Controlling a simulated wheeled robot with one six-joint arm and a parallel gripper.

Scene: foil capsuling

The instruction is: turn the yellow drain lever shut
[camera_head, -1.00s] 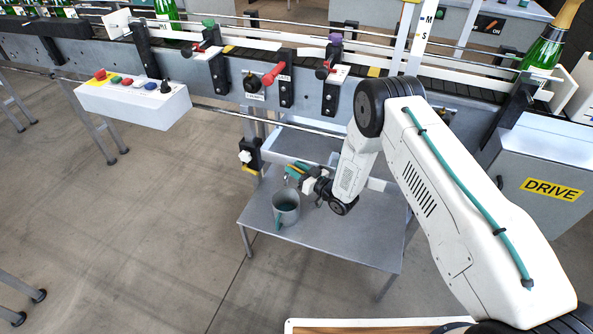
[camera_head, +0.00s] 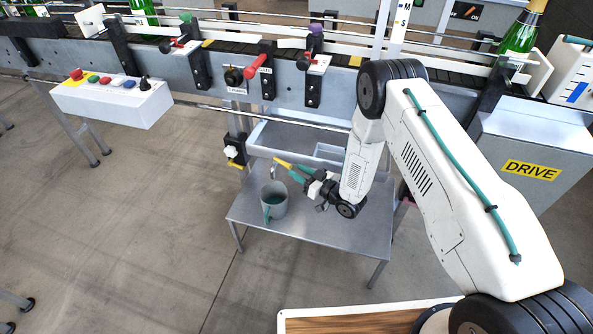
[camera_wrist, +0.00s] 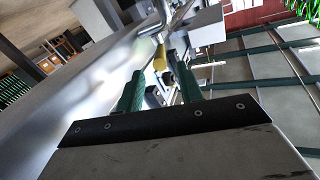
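The yellow drain lever (camera_head: 283,162) shows just beyond my gripper's fingertips, beside a small metal spout (camera_head: 274,172) under the grey trough. In the wrist view the lever (camera_wrist: 160,57) appears between and just ahead of the two green fingers. My gripper (camera_head: 297,170) is low under the conveyor; in the wrist view its fingers (camera_wrist: 159,78) stand apart, with a gap between them. I cannot tell whether either finger touches the lever.
The low table (camera_head: 325,230) has free room right of the mug. The grey trough (camera_head: 300,137) hangs above it. A black clamp with a white knob (camera_head: 231,153) is at the left. The conveyor (camera_head: 345,92) runs above, and the DRIVE cabinet (camera_head: 530,150) stands right.

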